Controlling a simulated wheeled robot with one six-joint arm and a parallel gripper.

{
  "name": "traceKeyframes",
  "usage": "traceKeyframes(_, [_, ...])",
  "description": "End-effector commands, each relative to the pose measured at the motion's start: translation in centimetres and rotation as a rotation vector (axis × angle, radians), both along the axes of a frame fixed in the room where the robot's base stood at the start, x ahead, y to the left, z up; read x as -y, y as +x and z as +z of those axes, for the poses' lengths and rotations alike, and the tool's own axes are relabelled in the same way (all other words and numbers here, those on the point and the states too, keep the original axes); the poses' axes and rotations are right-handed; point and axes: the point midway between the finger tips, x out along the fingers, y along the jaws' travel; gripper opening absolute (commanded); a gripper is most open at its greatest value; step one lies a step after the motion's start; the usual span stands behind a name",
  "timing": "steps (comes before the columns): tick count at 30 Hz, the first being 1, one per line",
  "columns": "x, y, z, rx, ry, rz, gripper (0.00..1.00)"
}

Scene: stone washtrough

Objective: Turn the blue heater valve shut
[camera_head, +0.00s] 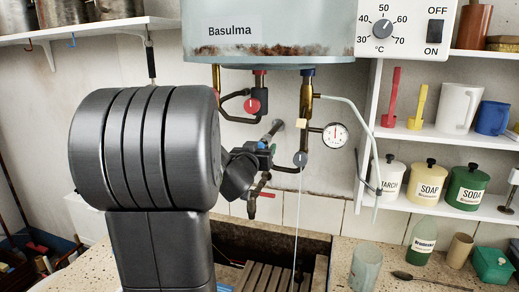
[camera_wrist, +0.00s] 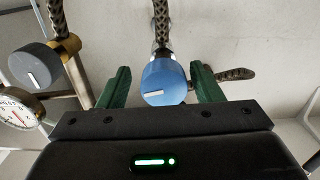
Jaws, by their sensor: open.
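The blue heater valve (camera_wrist: 165,84) is a round knob with a white pointer mark lying nearly level, slightly tilted, in the wrist view. It sits at the end of a braided pipe, between the two green fingers of my gripper (camera_wrist: 160,70). The fingers stand apart on either side of the knob. A gap shows on the left side; on the right the finger is very close, and I cannot tell whether it touches. In the head view my arm and dark parts largely cover this spot below the heater tank (camera_head: 270,35).
A grey knob (camera_wrist: 34,65) and a pressure gauge (camera_wrist: 20,108) are left of the gripper in the wrist view. In the head view a red knob (camera_head: 252,106) hangs above, and a pull cord (camera_head: 297,220) hangs nearby. Shelves (camera_head: 430,138) with containers stand at right.

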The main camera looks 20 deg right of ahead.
Motion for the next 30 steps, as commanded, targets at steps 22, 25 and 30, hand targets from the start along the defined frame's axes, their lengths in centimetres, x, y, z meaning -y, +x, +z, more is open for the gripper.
traceKeyframes(22, [0.09, 0.11, 0.00, 0.036, 0.046, 0.000, 0.15])
traceKeyframes(25, [0.10, 0.09, -0.01, 0.079, 0.103, 0.000, 0.15])
traceKeyframes(30, [0.12, 0.07, 0.00, 0.127, 0.167, 0.000, 0.15])
